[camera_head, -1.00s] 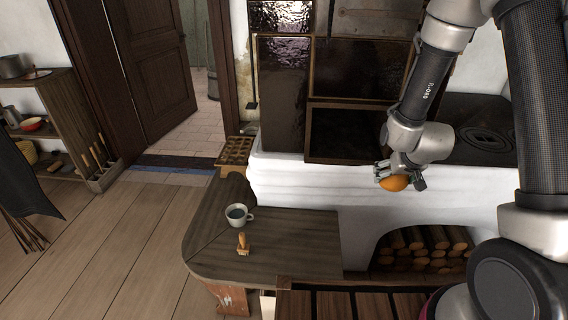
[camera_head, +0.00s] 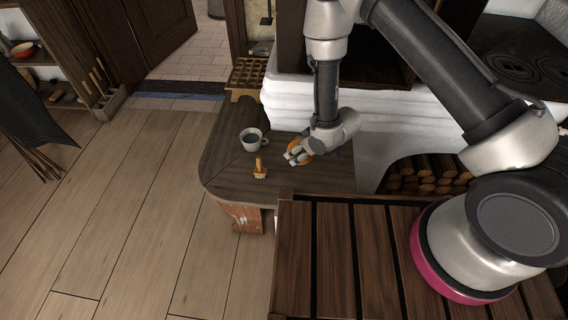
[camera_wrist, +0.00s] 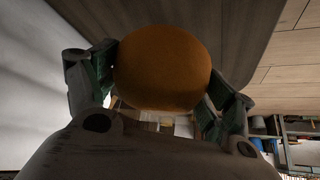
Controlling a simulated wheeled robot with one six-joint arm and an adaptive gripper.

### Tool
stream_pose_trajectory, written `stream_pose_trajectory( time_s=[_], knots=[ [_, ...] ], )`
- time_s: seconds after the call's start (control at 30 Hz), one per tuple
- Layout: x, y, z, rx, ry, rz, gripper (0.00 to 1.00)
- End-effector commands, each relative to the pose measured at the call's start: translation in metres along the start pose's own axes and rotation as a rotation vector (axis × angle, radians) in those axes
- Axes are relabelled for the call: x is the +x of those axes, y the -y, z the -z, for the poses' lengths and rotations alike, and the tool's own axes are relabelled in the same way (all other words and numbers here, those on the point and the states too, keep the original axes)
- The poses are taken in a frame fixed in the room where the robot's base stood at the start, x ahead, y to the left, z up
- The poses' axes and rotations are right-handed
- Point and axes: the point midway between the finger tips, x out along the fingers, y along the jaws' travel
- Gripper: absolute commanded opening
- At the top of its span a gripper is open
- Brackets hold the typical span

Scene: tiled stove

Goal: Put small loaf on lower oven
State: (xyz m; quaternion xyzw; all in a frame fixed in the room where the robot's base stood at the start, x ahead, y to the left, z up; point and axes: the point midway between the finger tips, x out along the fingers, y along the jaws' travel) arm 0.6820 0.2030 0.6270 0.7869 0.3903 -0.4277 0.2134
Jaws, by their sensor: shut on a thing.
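My gripper (camera_head: 303,154) is shut on the small loaf (camera_head: 295,145), a rounded orange-brown piece partly hidden by the fingers in the head view. In the wrist view the loaf (camera_wrist: 162,68) sits between both fingers. In the head view my gripper and the loaf are over the right part of the wooden bench top; I cannot tell whether the loaf touches it. The dark lower oven opening (camera_head: 345,60) in the white stove is behind my arm, at the top of the head view and largely hidden by it.
A cup (camera_head: 252,139) and a small wooden brush (camera_head: 260,168) stand on the bench (camera_head: 225,165), left of my gripper. Firewood (camera_head: 425,178) fills a niche under the white stove (camera_head: 400,125). The stove's hob (camera_head: 520,68) is at the right. The floor at left is open.

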Motion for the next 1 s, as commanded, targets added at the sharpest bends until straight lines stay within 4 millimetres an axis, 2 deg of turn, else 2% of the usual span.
stream_pose_trajectory(
  time_s=[0.07, 0.13, 0.3, 0.7, 1.0],
  knots=[
    [0.004, 0.002, 0.008, -0.016, 0.0, 0.01, 0.54],
    [0.011, 0.004, 0.007, -0.021, 0.003, 0.015, 0.54],
    [0.039, 0.004, -0.01, -0.018, 0.005, 0.013, 0.54],
    [0.082, 0.003, -0.038, -0.016, 0.004, 0.011, 0.54],
    [0.086, 0.003, -0.04, -0.016, 0.002, 0.01, 0.54]
  ],
)
